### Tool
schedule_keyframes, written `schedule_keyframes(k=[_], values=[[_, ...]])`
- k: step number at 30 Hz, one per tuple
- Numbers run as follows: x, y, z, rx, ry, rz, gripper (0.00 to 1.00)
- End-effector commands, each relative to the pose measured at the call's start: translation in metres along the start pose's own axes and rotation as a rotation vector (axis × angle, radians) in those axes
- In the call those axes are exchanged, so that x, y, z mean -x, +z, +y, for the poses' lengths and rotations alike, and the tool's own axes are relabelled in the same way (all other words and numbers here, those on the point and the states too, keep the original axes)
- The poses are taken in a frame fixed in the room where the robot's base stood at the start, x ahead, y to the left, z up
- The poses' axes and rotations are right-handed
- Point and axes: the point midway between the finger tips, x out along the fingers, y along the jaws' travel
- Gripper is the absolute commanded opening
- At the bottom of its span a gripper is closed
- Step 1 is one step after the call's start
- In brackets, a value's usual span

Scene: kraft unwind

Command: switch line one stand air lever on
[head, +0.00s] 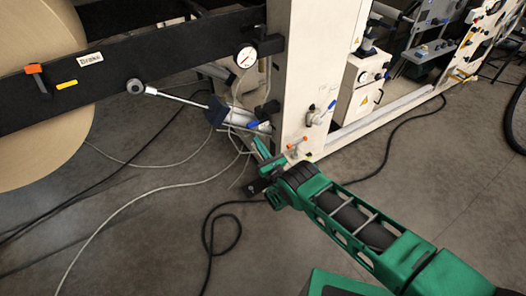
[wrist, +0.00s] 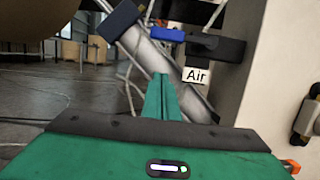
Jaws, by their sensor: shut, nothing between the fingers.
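The air lever has a blue handle (wrist: 168,34) pointing left, roughly level, from a black valve body (wrist: 215,47) on the side of the pale stand post. A white label reading "Air" (wrist: 196,75) is just below it. In the head view the blue handle (head: 252,124) shows small at the post's left side. My gripper (wrist: 160,80) is shut and empty, its green fingers upright just below the handle in the wrist picture. In the head view my gripper (head: 259,145) is beside the post, just below the lever. I cannot tell whether it touches the handle.
The pale post (head: 305,70) stands right of my gripper, with small valves on its front. A pressure gauge (head: 246,57) sits above on the dark beam (head: 190,55). A metal cylinder (wrist: 185,85) slants behind my fingers. Cables (head: 150,198) cross the floor.

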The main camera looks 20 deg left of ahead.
Motion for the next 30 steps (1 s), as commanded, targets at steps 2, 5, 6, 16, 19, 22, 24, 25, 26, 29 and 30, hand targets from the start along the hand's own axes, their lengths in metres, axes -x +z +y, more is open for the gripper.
schedule_keyframes(k=[2,5,6,16,19,22,24,25,26,29,30], values=[[-0.010,0.000,0.001,0.000,0.002,-0.003,0.00],[-0.021,0.000,0.001,0.001,0.001,-0.002,0.00],[-0.025,0.000,0.001,0.000,0.002,-0.001,0.00],[-0.030,0.027,0.000,0.000,-0.001,0.000,0.00],[-0.032,0.033,0.000,0.000,-0.001,0.000,0.00],[-0.033,0.037,0.000,0.000,0.000,0.000,0.00],[-0.033,0.039,0.000,-0.001,0.000,-0.001,0.00],[-0.033,0.039,0.000,-0.001,0.000,-0.001,0.00],[-0.033,0.039,0.000,-0.001,0.000,-0.001,0.00],[-0.033,0.039,0.000,0.000,0.000,0.000,0.00],[-0.033,0.039,0.000,0.000,0.000,0.000,0.00]])
